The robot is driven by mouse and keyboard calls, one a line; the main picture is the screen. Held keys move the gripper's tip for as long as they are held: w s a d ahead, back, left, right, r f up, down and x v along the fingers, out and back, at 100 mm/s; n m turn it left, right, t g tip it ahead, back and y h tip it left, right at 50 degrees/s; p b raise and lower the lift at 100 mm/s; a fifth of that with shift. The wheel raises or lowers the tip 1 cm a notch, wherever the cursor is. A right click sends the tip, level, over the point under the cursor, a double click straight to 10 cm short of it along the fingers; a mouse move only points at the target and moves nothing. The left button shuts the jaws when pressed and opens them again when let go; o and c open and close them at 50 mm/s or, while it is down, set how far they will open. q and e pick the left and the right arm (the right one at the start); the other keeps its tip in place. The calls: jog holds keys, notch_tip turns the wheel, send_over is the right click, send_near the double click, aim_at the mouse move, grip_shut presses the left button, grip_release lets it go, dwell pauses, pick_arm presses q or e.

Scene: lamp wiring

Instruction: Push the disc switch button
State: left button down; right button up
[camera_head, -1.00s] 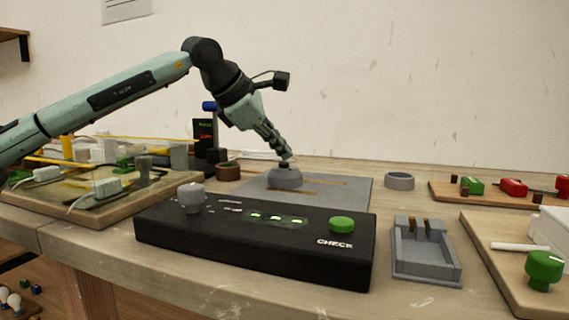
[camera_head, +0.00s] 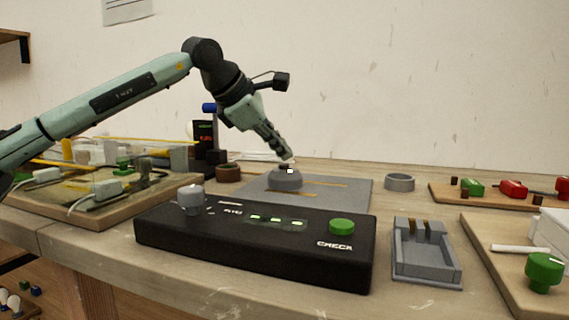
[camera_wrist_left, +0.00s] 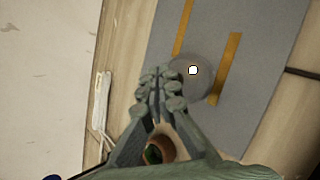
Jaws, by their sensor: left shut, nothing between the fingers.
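The disc switch (camera_head: 286,180) is a grey round body on a grey mat with orange strips, behind the black check box. Its small button (camera_head: 290,171) on top shows white. In the left wrist view the disc (camera_wrist_left: 196,88) and its white button (camera_wrist_left: 193,70) show just beyond my fingertips. My left gripper (camera_head: 288,157) is shut and empty, pointing down close above the button, with a small gap visible. In the wrist view the left gripper (camera_wrist_left: 163,82) has its fingers together, beside the button in the picture. My right gripper is not in view.
The black box (camera_head: 250,270) with a green CHECK button (camera_head: 341,225) stands in front. A wiring board (camera_head: 115,213) lies left. A grey ring (camera_head: 399,181), a grey tray (camera_head: 425,265) and boards with coloured parts stand right.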

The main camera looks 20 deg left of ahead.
aim_at(281, 165)
pick_arm(q)
jog(key=shift+r, duration=0.15)
notch_tip(281, 165, up, 6)
jog(key=p, duration=0.4)
jog(key=shift+p, duration=0.3)
